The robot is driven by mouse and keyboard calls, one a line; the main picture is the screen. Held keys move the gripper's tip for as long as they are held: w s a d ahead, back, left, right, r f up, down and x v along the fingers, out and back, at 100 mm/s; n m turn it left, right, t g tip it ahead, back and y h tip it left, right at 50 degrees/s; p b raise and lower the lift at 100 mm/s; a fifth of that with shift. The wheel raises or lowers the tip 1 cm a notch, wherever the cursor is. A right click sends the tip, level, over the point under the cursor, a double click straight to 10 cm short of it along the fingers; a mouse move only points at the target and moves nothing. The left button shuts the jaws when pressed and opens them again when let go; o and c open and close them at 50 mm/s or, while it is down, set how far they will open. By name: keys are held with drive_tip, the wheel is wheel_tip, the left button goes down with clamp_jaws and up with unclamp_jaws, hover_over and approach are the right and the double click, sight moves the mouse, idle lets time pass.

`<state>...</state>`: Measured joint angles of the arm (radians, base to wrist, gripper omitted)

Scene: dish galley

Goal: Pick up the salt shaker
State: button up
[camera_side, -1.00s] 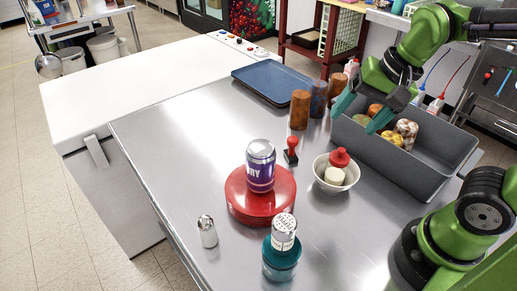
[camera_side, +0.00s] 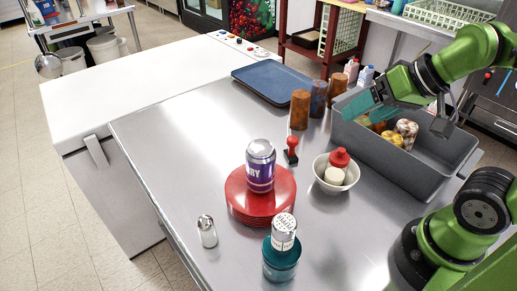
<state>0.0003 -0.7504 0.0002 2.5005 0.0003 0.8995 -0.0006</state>
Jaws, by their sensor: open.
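A small salt shaker (camera_side: 207,231) with a clear body and metal top stands upright by the left front edge of the steel counter (camera_side: 185,150). My gripper (camera_side: 372,112) is at the upper right, over the left part of a grey bin, far from the shaker. Its teal fingers are open; whether anything is between them is hard to see, but no held item shows. Another item with a perforated-looking pale top (camera_side: 284,228) stands on a teal jar (camera_side: 281,262) at the front.
A purple can (camera_side: 260,168) stands on a stack of red plates (camera_side: 240,206), right of the shaker. A white bowl (camera_side: 323,183) holds a red-capped bottle. A red stamp (camera_side: 291,148), brown cups (camera_side: 299,108) and a blue tray (camera_side: 270,80) lie behind. The grey bin (camera_side: 440,175) holds several items.

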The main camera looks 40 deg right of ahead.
drive_tip(key=shift+c, duration=0.9)
